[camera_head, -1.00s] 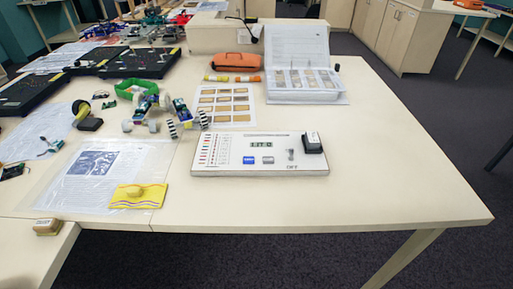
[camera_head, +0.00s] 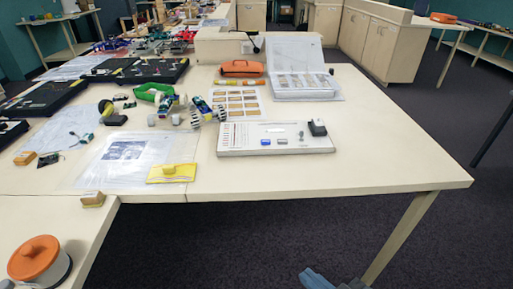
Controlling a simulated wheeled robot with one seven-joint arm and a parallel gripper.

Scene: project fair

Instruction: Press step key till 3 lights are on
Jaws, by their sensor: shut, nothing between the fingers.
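The white control panel (camera_head: 245,141) lies on the pale table, right of its middle.
A yellow pad (camera_head: 171,173) and a plastic-covered sheet (camera_head: 120,160) lie left of the panel. A wheeled model (camera_head: 208,108), a card of samples (camera_head: 236,103) and an open white case (camera_head: 290,90) are behind it. An orange-lidded pot (camera_head: 39,261) stands front left. The table is clear right of the panel.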

